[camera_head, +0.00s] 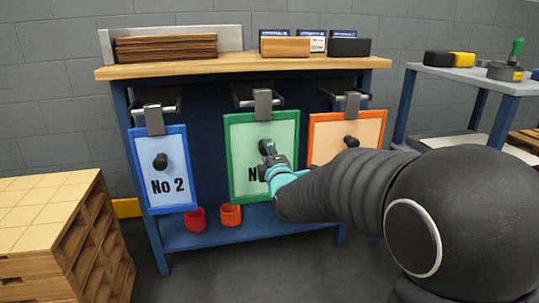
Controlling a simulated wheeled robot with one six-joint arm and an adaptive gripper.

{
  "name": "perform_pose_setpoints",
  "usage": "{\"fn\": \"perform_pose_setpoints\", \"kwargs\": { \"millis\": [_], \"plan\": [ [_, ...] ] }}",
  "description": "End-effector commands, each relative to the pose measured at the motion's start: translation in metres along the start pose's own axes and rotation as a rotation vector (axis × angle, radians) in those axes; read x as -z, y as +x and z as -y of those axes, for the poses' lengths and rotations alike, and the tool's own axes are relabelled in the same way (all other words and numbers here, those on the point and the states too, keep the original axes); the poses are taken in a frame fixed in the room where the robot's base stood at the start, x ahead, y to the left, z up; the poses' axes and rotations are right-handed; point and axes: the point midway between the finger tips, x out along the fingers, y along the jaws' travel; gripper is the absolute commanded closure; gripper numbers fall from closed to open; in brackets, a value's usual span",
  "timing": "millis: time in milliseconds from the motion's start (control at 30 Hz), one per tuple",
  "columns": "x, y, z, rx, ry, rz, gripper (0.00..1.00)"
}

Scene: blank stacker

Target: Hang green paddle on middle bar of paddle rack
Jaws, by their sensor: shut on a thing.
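The green paddle (236,133) is a pale green board with a green frame and a grey hook (263,104) at its top. It is upright in front of the middle bar (243,92) of the paddle rack, and its hook overlaps that bar in the picture. I cannot tell whether the hook bears on the bar. My gripper (268,150) is shut on the paddle's front knob, which it mostly hides. Part of the paddle's label is hidden by my gripper.
A blue paddle (175,199) marked No 2 hangs at the left bar and an orange paddle (347,118) at the right bar. Red (195,219) and orange (230,215) cups are on the lower shelf. A wooden stack (45,220) stands front left, a side table (465,77) right.

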Motion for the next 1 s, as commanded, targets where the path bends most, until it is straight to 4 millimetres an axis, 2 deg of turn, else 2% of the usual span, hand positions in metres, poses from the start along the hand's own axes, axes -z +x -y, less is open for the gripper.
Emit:
{"fn": "perform_pose_setpoints", "kwargs": {
  "millis": [33,667,733,1000],
  "plan": [
    [0.0,0.004,-0.005,-0.006,0.0,0.0,1.0],
    [0.0,0.04,-0.004,-0.007,0.0,0.0,1.0],
    [0.0,0.04,0.004,-0.008,0.0,0.0,1.0],
    [0.0,0.039,0.016,-0.008,0.0,0.0,1.0]
  ]
}}
